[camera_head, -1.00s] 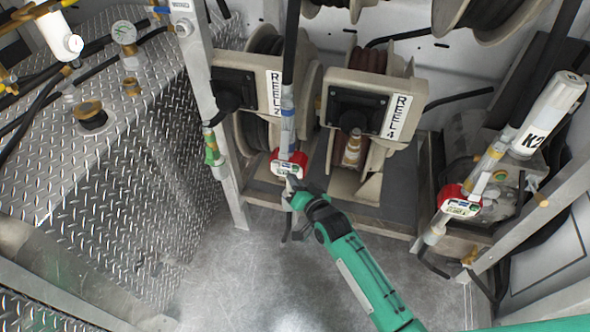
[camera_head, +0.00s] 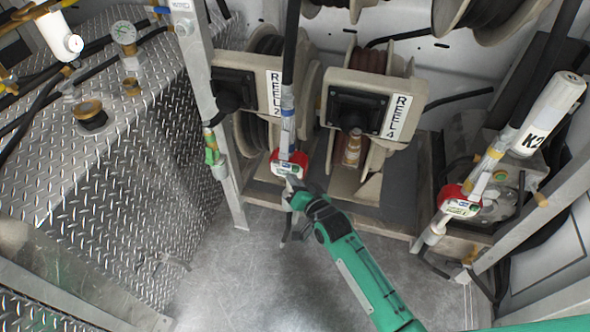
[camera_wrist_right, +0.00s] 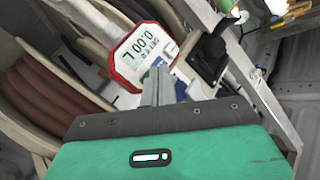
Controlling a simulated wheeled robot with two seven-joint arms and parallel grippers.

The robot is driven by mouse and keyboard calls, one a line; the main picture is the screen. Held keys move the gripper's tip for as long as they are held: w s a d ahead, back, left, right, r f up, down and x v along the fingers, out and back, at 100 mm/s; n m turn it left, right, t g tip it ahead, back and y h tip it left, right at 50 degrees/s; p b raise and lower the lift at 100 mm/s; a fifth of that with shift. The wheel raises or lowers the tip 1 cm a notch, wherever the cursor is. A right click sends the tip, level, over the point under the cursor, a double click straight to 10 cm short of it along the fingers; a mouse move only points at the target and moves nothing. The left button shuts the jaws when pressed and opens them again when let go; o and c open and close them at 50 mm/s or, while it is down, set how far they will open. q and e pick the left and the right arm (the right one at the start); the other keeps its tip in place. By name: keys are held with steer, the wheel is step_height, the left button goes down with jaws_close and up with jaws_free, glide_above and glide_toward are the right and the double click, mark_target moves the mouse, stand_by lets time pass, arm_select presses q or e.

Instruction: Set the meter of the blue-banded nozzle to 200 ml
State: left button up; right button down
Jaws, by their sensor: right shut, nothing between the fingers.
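The blue-banded nozzle (camera_head: 288,112) hangs upright in front of REEL 2, with its blue band above a red-rimmed meter (camera_head: 289,163). The same meter (camera_wrist_right: 148,50) fills the upper middle of the right wrist view. Its display looks turned over and shows mostly zeros, too small to read surely. My right gripper (camera_head: 291,183) is shut and empty, with its tips at the lower edge of the meter face. In the right wrist view its fingers (camera_wrist_right: 156,85) overlap the button area by the display; I cannot tell whether they touch. My left gripper is not in view.
A second red meter (camera_head: 460,203) is on a yellow-banded nozzle at the right. A green-banded nozzle (camera_head: 212,148) is by the left post (camera_head: 200,70). REEL 4 (camera_head: 370,110) stands beside REEL 2. The floor (camera_head: 245,265) in front is clear.

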steer(key=shift+w, duration=0.1)
stand_by(0.6)
steer(key=shift+w+d, duration=0.1)
steer(key=shift+w, duration=0.2)
steer(key=shift+w+d, duration=0.25)
steer(key=shift+w, duration=0.4)
stand_by(0.9)
stand_by(0.4)
steer(key=shift+s+a+p, duration=0.2)
steer(key=shift+s+p, duration=0.15)
steer(key=shift+s, duration=0.2)
steer(key=shift+s+a+p, duration=0.15)
steer(key=shift+s+p, duration=0.2)
steer(key=shift+s, duration=0.2)
